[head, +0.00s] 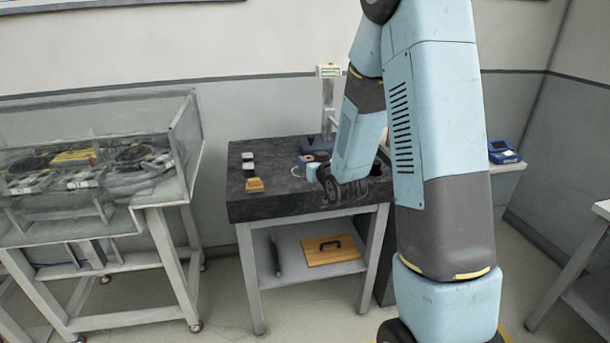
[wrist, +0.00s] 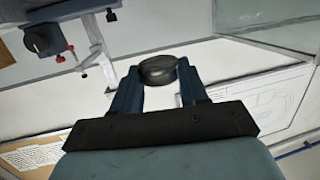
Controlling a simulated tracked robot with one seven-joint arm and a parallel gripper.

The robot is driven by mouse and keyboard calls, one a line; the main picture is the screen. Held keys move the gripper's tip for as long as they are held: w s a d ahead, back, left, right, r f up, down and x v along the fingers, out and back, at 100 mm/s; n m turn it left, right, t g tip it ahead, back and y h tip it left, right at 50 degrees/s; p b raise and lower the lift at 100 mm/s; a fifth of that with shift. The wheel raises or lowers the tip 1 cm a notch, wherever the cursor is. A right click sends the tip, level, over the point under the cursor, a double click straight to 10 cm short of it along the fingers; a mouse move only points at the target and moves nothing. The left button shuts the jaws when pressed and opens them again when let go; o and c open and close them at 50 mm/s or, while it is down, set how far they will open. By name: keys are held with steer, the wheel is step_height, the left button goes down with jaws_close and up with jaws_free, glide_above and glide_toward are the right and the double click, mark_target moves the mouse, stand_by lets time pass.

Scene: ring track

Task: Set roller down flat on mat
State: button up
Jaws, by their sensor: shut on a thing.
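My gripper (wrist: 159,67) shows in the wrist view, its two dark blue-grey fingers shut on a short, dark, round roller (wrist: 157,74). The roller sits between the fingertips with its rounded side showing, and I see no surface touching it. In the head view my arm fills the middle and right, and I cannot make out the fingers or the roller there. I cannot make out a mat in either view.
A dark-topped bench (head: 275,205) with small items stands mid-picture in the head view, a wooden board (head: 330,258) on its lower shelf. A glass case (head: 95,150) is left. In the wrist view, a dark fixture with red knobs (wrist: 45,38) hangs upper left.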

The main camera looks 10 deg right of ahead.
steer(key=w+a+f, duration=0.1)
steer(key=w+f, duration=0.2)
steer(key=w, duration=0.4)
glide_above(298, 181)
step_height(298, 181, down, 6)
steer(key=shift+s+r, duration=0.1)
steer(key=shift+s, duration=0.05)
steer(key=shift+w+f, duration=0.3)
steer(key=shift+f, duration=1.5)
steer(key=shift+f, duration=0.1)
steer(key=o, duration=1.1)
steer(key=shift+s+f, duration=0.1)
steer(key=shift+c, duration=0.2)
steer(key=shift+o, duration=1)
